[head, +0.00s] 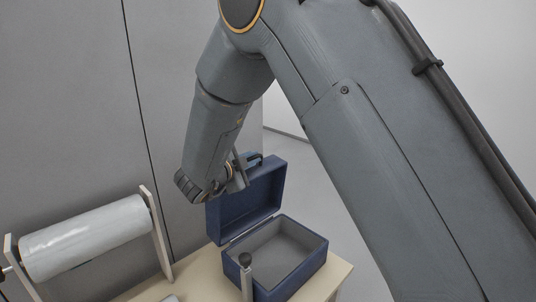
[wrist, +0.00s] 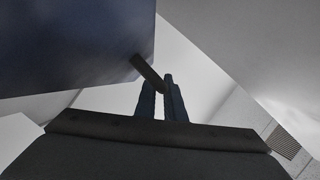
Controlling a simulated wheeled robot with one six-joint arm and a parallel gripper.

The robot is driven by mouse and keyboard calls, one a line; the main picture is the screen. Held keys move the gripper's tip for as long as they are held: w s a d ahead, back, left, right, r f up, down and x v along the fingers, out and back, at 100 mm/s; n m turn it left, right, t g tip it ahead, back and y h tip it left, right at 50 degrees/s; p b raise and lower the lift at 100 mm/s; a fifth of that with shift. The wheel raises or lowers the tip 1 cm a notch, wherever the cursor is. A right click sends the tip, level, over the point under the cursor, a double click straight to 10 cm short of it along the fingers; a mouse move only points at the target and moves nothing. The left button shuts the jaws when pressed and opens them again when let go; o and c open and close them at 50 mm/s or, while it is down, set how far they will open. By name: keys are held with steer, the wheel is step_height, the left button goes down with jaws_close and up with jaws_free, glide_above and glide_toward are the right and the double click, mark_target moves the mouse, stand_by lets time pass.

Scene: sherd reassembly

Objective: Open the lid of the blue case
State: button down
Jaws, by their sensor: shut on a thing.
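The blue case (head: 278,284) stands on a pale table. Its lid (head: 246,202) is raised, standing nearly upright at the case's far left side, and the grey inside of the case is open to view. A dark handle (head: 255,158) shows at the lid's top edge. My gripper (head: 242,170) is at this top edge, partly hidden by my wrist. In the wrist view my gripper (wrist: 160,94) is shut on the dark handle (wrist: 148,73), with the blue lid (wrist: 70,45) filling the upper left.
A white roll (head: 85,238) on a pale wooden stand (head: 156,225) is at the left. A small post with a dark round knob (head: 245,260) stands in front of the case. The table (head: 195,280) has a little bare room left of the case. A grey wall (head: 60,110) is behind.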

steer(key=shift+s+d, duration=0.2)
steer(key=c, duration=1.8)
jaws_free()
steer(key=shift+c, duration=0.2)
steer(key=b+v, duration=0.2)
steer(key=v, duration=0.4)
steer(key=shift+s+a, duration=0.15)
steer(key=shift+a, duration=0.05)
steer(key=shift+s+a+r, duration=0.15)
steer(key=shift+s+a, duration=0.05)
steer(key=shift+s, duration=0.45)
